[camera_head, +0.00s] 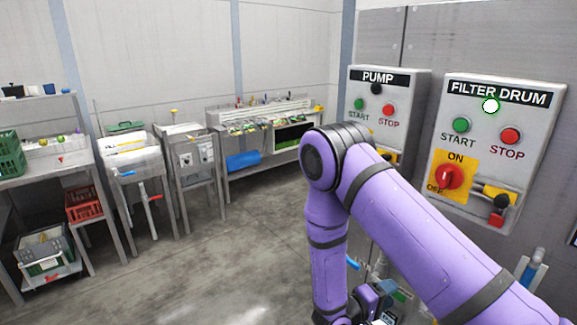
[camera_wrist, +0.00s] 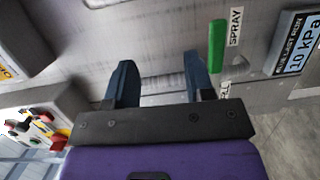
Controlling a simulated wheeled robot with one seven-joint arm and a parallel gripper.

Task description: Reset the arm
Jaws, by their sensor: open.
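My purple arm reaches up in front of the wall panels in the head view and bends down at its elbow. My gripper shows in the wrist view (camera_wrist: 160,82), its two dark blue fingers apart with nothing between them. A grey metal surface lies beyond the fingertips. In the head view the end of the arm is low at the bottom edge, and the fingers cannot be made out there.
The PUMP box (camera_head: 385,105) and FILTER DRUM box (camera_head: 490,150) are on the right wall. A green handle (camera_wrist: 216,46) labelled SPRAY is close to the right finger. Steel sinks (camera_head: 135,158) and a shelf with crates (camera_head: 85,205) stand left. The middle floor is clear.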

